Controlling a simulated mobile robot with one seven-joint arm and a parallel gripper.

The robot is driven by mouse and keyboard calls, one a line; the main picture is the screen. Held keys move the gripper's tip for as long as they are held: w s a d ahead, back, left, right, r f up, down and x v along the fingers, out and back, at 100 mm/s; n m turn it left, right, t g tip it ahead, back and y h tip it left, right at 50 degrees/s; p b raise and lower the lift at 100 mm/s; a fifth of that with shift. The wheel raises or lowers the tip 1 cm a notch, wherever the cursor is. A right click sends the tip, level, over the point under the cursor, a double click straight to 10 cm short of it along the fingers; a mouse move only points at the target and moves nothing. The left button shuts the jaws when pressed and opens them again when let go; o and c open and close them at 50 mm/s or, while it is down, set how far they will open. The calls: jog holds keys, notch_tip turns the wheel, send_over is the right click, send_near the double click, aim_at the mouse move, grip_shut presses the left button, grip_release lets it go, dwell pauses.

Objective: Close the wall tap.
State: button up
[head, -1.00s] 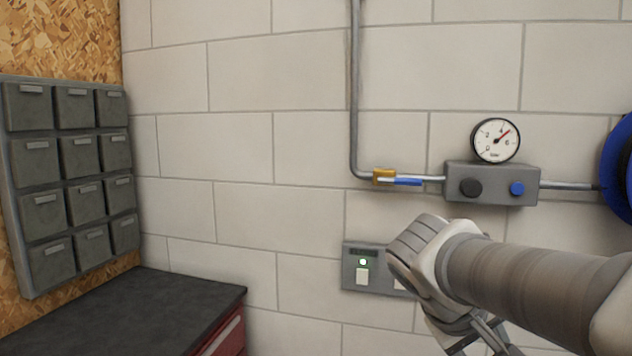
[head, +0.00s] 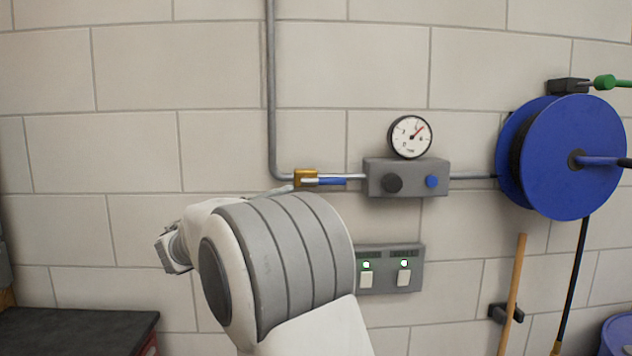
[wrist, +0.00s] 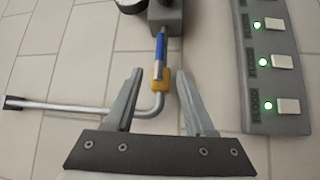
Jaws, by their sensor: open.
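The wall tap has a brass body (head: 306,178) on the metal pipe and a blue lever (head: 332,181). The lever points right, in line with the pipe toward the grey box. In the wrist view, the brass body (wrist: 160,81) and blue lever (wrist: 159,52) show between and just beyond the fingertips. My gripper (wrist: 158,72) is open, with one finger on each side of the tap. I see no finger closed on it, and cannot tell how far off it is. In the head view my arm hides most of the gripper.
A grey box (head: 407,178) with a black knob, a blue knob and a gauge (head: 410,137) sits right of the tap. A lit switch panel (head: 390,268) is below. A blue hose reel (head: 573,157) and a wooden handle (head: 513,290) are farther right. A dark worktop (head: 70,330) is at lower left.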

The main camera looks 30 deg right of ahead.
aim_at(330, 183)
jog(key=p+x, duration=0.3)
jog(key=x, duration=1.4)
jog(key=shift+s+d+f+p, duration=0.1)
jog(key=shift+s+p, duration=0.05)
jog(key=shift+p, duration=0.15)
grip_shut()
dwell(0.5)
